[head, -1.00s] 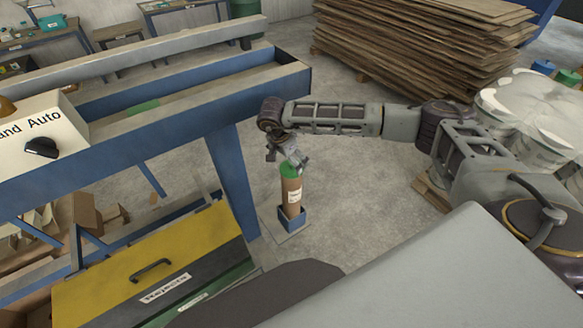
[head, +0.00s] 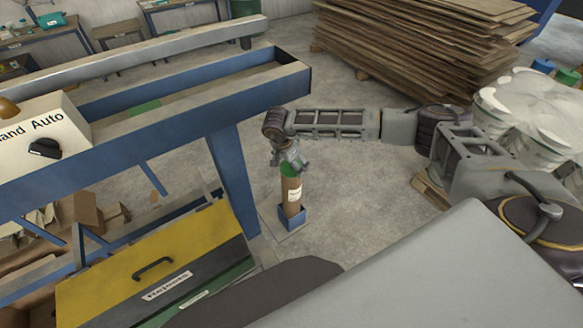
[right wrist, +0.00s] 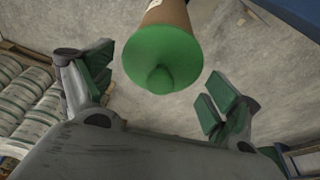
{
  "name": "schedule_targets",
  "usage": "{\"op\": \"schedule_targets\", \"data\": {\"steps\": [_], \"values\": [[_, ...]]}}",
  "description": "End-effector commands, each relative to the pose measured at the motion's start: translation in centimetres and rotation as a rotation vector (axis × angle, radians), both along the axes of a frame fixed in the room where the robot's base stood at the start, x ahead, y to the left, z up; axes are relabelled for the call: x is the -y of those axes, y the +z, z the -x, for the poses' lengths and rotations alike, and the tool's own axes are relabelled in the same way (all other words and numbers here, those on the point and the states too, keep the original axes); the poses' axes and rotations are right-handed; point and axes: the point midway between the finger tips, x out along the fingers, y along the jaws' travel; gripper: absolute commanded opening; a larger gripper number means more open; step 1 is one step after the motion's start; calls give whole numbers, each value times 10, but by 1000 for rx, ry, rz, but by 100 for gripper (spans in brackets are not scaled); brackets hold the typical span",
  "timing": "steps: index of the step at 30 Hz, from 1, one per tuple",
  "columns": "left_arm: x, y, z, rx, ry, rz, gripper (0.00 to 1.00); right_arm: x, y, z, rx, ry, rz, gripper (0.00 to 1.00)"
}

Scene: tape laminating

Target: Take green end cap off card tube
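The brown card tube (head: 292,197) stands upright in a blue square holder (head: 292,217) on the floor and has a white label. Its green end cap (head: 289,170) is on the top end. In the right wrist view the green cap (right wrist: 162,58) shows as a round disc with a knob at its middle, fitted on the tube (right wrist: 168,13). My right gripper (head: 290,163) is at the top of the tube. In the right wrist view the right gripper (right wrist: 155,95) has its fingers wide apart, with the cap between and slightly beyond them, untouched. My left gripper is not in view.
A blue machine frame (head: 232,170) stands just left of the tube. A yellow lid with a handle (head: 100,270) lies lower left. A stack of wooden boards (head: 420,40) and wrapped rolls (head: 530,110) stand behind and right. Bare floor surrounds the holder.

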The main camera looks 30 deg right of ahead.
Motion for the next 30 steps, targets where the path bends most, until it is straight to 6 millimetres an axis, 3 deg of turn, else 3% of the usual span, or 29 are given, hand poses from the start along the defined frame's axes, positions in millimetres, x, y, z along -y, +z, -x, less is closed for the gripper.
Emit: {"op": "schedule_targets", "data": {"steps": [7, 26, 29, 30], "values": [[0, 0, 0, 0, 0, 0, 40, 0, 0, 0, 0, 0, 0, 55], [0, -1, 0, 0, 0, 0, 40, 1, 0, 1, -4, 0, 3, 51], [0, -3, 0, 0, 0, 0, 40, 1, 6, 1, -4, -1, 3, 40], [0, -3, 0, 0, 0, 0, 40, 1, 9, 1, -3, -1, 2, 26]]}}
